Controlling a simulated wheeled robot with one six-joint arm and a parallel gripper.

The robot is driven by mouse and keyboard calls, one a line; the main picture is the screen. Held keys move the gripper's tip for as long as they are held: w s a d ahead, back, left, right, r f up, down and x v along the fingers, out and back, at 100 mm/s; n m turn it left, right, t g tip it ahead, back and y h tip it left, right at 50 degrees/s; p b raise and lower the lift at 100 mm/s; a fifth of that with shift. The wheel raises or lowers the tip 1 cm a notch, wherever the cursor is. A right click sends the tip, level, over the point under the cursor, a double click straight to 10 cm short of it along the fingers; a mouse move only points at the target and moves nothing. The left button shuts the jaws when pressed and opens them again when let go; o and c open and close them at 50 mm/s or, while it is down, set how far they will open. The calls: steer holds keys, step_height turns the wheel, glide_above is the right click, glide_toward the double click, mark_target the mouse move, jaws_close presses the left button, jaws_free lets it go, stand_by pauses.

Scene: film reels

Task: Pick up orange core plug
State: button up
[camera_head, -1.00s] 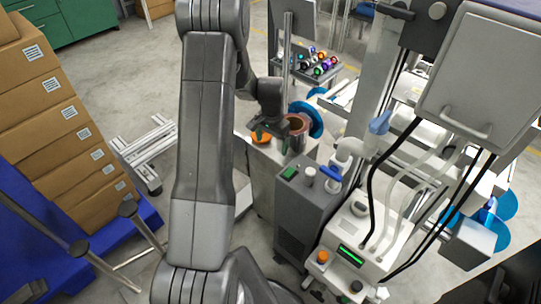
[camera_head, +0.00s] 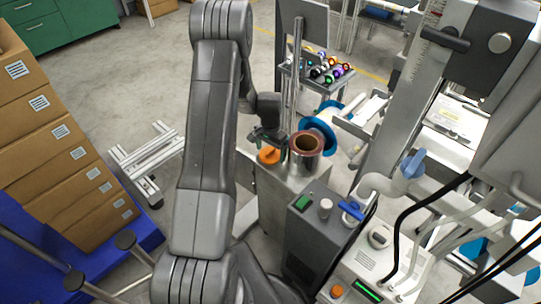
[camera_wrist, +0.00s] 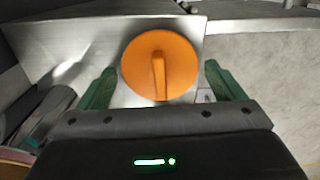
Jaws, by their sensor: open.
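The orange core plug (camera_head: 268,156) is a round disc with a raised bar across its top. It lies on a metal cabinet top (camera_head: 293,181). In the wrist view the plug (camera_wrist: 178,67) is centred between the two green fingertips, with a gap on each side. My gripper (camera_head: 270,143) is open and hangs over the plug, pointing down; it also shows in the wrist view (camera_wrist: 158,85). The gripper partly covers the plug in the head view.
A film roll with a brown hollow core (camera_head: 306,150) stands close to the right of the plug. A blue-flanged reel (camera_head: 322,131) is behind it. A grey machine with knobs (camera_head: 322,232) stands in front. Stacked cardboard boxes (camera_head: 65,150) are at the left.

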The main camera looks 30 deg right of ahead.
mark_target(270, 150)
steer(key=shift+f, duration=0.3)
steer(key=c, duration=0.8)
steer(key=shift+r, duration=0.1)
step_height(270, 150, up, 10)
steer(key=shift+f, duration=0.1)
